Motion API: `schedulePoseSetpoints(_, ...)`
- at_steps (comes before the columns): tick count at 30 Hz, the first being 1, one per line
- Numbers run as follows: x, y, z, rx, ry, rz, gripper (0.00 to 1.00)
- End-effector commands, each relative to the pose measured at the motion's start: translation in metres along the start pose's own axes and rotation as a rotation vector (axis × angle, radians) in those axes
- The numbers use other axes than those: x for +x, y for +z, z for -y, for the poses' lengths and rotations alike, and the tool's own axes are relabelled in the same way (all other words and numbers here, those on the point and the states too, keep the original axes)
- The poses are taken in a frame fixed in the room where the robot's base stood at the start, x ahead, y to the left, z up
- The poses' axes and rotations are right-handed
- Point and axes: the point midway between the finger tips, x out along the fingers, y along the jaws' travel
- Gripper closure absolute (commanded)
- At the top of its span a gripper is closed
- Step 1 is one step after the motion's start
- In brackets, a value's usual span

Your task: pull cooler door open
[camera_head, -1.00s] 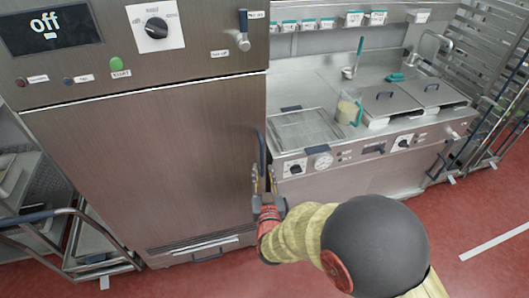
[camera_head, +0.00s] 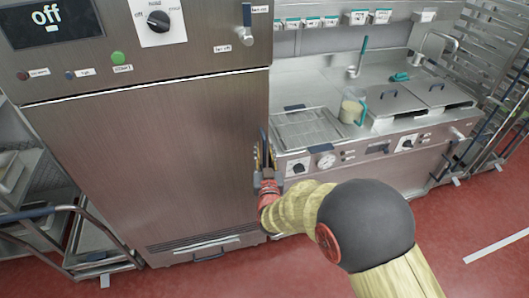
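The cooler door (camera_head: 150,165) is a tall brushed-steel panel at the left of the head view and looks closed and flush with its cabinet. Its dark blue upright handle (camera_head: 263,138) is at the door's right edge. My gripper (camera_head: 264,158) is at this handle, pointing away from the camera, with a finger seen on either side of the handle's lower part. The fingers hide much of the handle. Whether they press on it cannot be made out.
A control panel with an "off" display (camera_head: 47,20) and a knob (camera_head: 158,21) is above the door. A steel counter (camera_head: 340,165) with a jug (camera_head: 352,108) stands close on the right. A cart (camera_head: 85,240) is at the lower left. Red floor is clear in front.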

Motion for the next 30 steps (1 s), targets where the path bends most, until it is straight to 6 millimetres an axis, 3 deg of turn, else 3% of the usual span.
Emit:
schedulePoseSetpoints(2,-0.0001,0.0,0.0,0.0,0.0,0.0,0.72)
schedulePoseSetpoints(17,-0.0004,0.0002,-0.0001,0.0,0.0,0.001,1.0)
schedulePoseSetpoints(30,-0.0004,0.0003,-0.0001,0.0,0.0,0.001,1.0)
